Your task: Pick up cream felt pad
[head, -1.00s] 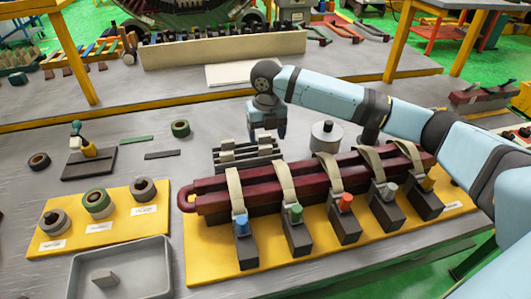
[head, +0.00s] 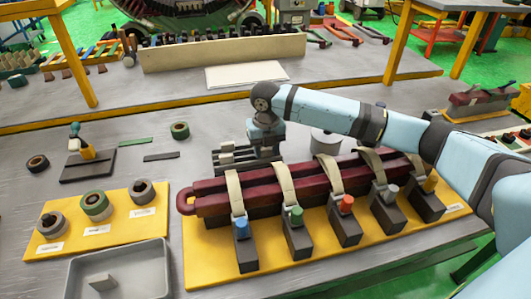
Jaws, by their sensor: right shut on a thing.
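Cream felt pads (head: 228,159) lie across a dark slotted rack (head: 218,172) behind the long maroon coil. My right gripper (head: 267,153) points down at the right end of this rack. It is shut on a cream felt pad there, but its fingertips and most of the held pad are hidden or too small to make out. My left gripper is not in view.
The maroon coil (head: 305,185) lies on a yellow base (head: 335,240) under several straps with coloured knobs, just in front of the rack. A grey cylinder (head: 325,143) stands to the right. A grey tray (head: 150,255) and tape rolls are at the left.

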